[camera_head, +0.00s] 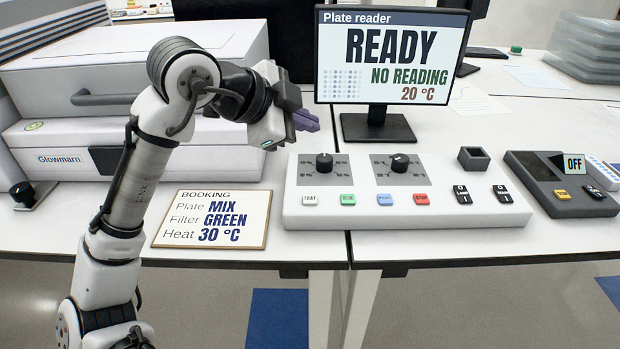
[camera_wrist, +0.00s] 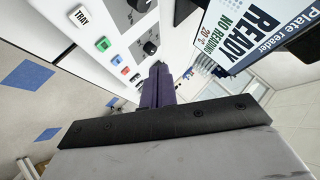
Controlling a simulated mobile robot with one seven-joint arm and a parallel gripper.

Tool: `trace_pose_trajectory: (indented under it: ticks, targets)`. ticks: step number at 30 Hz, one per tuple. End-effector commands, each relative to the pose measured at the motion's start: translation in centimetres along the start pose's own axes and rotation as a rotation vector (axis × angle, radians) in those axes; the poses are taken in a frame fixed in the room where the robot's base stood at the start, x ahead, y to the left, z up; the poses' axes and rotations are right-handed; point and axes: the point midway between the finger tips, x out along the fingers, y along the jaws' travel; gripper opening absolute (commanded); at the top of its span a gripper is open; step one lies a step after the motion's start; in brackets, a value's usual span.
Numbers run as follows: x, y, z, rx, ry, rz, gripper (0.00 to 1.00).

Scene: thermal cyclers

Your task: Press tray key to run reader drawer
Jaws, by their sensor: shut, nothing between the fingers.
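The white tray key (camera_head: 310,199) is the leftmost of the coloured keys on the white control panel (camera_head: 300,222). In the wrist view the tray key (camera_wrist: 82,17) shows at the upper left, with its label readable. My gripper (camera_head: 308,121) has purple fingers and is shut and empty, held up behind and above the panel's left end, apart from the key. The fingers (camera_wrist: 160,72) also show in the wrist view. The white Glowmarn reader (camera_head: 60,140) stands at the left, partly hidden by my arm. No extended drawer is visible.
Green (camera_head: 348,199), blue (camera_head: 385,199) and red (camera_head: 421,199) keys sit right of the tray key, below two dials. The monitor (camera_head: 392,60) reads READY, NO READING, 20 °C. A booking card (camera_head: 212,243) lies in front. A dark device (camera_head: 562,190) is at the right.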

Motion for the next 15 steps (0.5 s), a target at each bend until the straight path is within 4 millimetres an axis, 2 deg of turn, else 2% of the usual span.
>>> trace_pose_trajectory:
  ticks: [3, 6, 15]
  targets:
    - [0.5, 1.9, 0.9, 0.019, -0.052, 0.133, 0.0]
    - [0.6, 2.5, 1.2, 0.025, -0.064, 0.171, 0.0]
    - [0.6, 2.5, 1.2, 0.025, -0.061, 0.169, 0.0]
